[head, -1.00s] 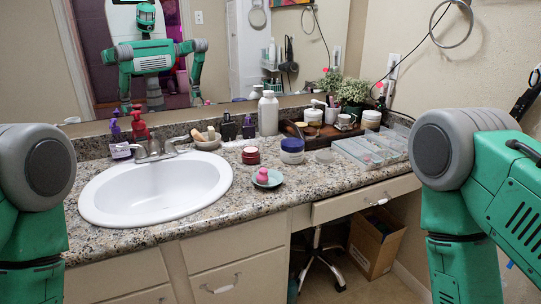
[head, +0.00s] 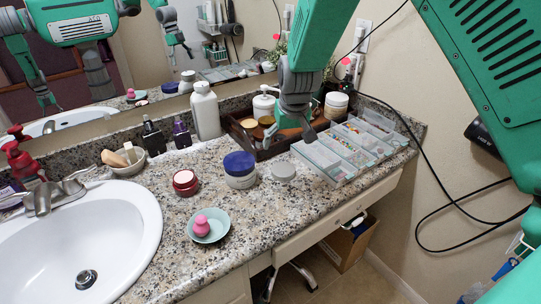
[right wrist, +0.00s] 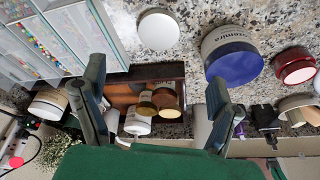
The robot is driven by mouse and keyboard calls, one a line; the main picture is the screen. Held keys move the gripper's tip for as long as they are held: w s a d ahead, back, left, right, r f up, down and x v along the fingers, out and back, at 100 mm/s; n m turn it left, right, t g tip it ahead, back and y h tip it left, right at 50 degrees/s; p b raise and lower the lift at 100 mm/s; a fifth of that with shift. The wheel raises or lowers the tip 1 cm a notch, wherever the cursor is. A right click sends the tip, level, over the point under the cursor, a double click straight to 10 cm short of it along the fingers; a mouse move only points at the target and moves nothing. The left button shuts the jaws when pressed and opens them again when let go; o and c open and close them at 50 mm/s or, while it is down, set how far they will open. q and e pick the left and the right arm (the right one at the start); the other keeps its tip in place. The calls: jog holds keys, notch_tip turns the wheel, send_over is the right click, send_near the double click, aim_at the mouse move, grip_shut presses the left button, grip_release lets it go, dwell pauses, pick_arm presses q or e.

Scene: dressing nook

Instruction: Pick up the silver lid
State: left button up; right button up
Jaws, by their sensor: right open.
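The silver lid (head: 283,171) is a small, round, flat grey disc on the granite counter, to the right of a jar with a blue cap (head: 239,169). In the right wrist view the lid (right wrist: 157,31) is a pale disc at the top, beyond the fingertips. My right gripper (head: 288,131) is open, pointing down over the front of the wooden tray, behind the lid and apart from it. In the right wrist view its two fingers (right wrist: 157,84) are wide apart with nothing held between them. My left gripper is not in view.
A clear compartment box (head: 346,152) lies right of the lid. A brown tray (head: 244,135) with jars stands behind. A red jar (head: 186,182) and a teal dish (head: 222,233) with a pink item are to the left. Counter in front of the lid is clear.

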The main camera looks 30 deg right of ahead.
jog(key=b, duration=0.1)
send_over(284, 169)
jog(key=s+a, duration=0.1)
jog(key=f, duration=0.7)
jog(key=shift+s+a+f, duration=0.15)
jog(key=shift+s+f, duration=0.05)
jog(key=shift+f, duration=0.1)
jog(key=shift+d+f, duration=0.45)
jog(key=shift+f, duration=0.05)
jog(key=b+x, duration=0.1)
jog(key=x, duration=0.2)
jog(key=shift+a+f, duration=0.1)
jog(key=shift+f, duration=0.25)
jog(key=shift+w+a+f, duration=0.1)
jog(key=shift+w+f, duration=0.05)
jog(key=shift+f, duration=0.15)
jog(key=shift+a, duration=0.1)
jog(key=shift+d, duration=0.25)
jog(key=c, duration=0.8)
